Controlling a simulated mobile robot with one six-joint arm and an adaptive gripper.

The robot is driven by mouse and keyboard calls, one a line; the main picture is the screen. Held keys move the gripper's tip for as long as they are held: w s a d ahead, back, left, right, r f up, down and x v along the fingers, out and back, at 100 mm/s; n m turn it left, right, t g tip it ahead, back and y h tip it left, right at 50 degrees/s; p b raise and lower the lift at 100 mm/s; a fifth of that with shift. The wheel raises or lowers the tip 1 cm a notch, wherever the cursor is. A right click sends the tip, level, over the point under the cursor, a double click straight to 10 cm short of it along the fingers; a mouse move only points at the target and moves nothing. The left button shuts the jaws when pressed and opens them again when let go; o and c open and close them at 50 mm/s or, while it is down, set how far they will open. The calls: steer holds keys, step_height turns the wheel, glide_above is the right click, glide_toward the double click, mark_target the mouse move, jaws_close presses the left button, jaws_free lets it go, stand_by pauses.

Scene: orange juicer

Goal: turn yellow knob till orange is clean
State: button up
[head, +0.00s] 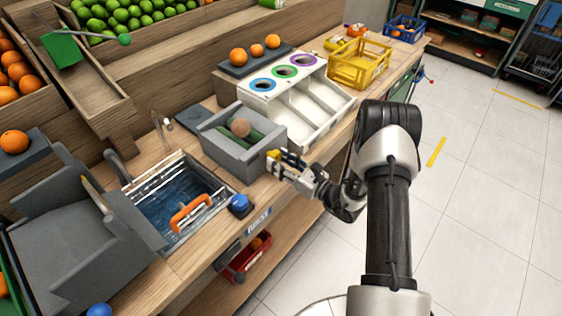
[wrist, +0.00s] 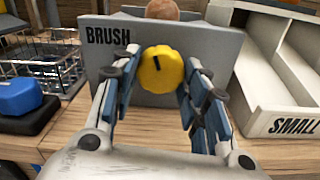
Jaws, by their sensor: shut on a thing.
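The yellow knob (wrist: 161,69) sits on the front face of the grey box marked BRUSH (wrist: 208,45). In the wrist view my gripper (wrist: 158,85) is shut on the knob, with a finger on each side and the dark mark on its face showing. In the head view my gripper (head: 274,160) reaches the right side of the grey box (head: 228,160), and little of the knob can be told from the fingers. A brownish orange (head: 240,128) rests on green rollers inside the box; its top also shows in the wrist view (wrist: 162,9). Its surface looks dull and brown.
A sink with a wire basket and orange handle (head: 191,214) lies left of the box, with a blue button (head: 239,205) near it. A white sorting tray (head: 305,105) with coloured rings stands to the right. A yellow crate (head: 359,64) is beyond it.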

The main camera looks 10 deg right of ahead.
steer(key=m+p, duration=0.1)
steer(key=m, duration=0.4)
steer(key=shift+a, duration=0.1)
steer(key=m+p, duration=0.1)
steer(key=m, duration=0.4)
steer(key=shift+s, duration=0.1)
steer(key=shift+m, duration=0.4)
steer(key=o, duration=1.1)
steer(key=v, duration=1.2)
